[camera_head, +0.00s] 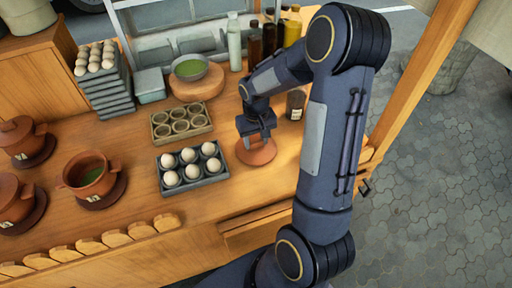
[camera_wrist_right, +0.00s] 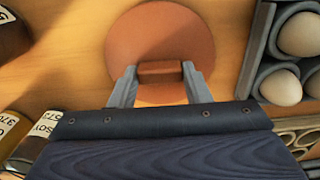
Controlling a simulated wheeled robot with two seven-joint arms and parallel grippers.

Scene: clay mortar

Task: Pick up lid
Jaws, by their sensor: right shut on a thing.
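The lid (camera_head: 256,153) is a round terracotta-brown disc on the wooden counter, right of the egg tray. In the right wrist view the lid (camera_wrist_right: 160,38) shows from above with a block-shaped handle. My right gripper (camera_head: 256,138) is over the lid from above. In the right wrist view its two fingers (camera_wrist_right: 160,74) are shut on the handle, one on each side. Whether the lid touches the counter cannot be told. My left gripper is not in view.
An egg tray (camera_head: 192,168) and a tray of empty cups (camera_head: 181,122) lie left of the lid. A dark jar (camera_head: 296,104) and several bottles (camera_head: 254,45) stand behind it. Two lidded pots (camera_head: 20,138) are at the far left. Bread slices (camera_head: 115,238) line the front edge.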

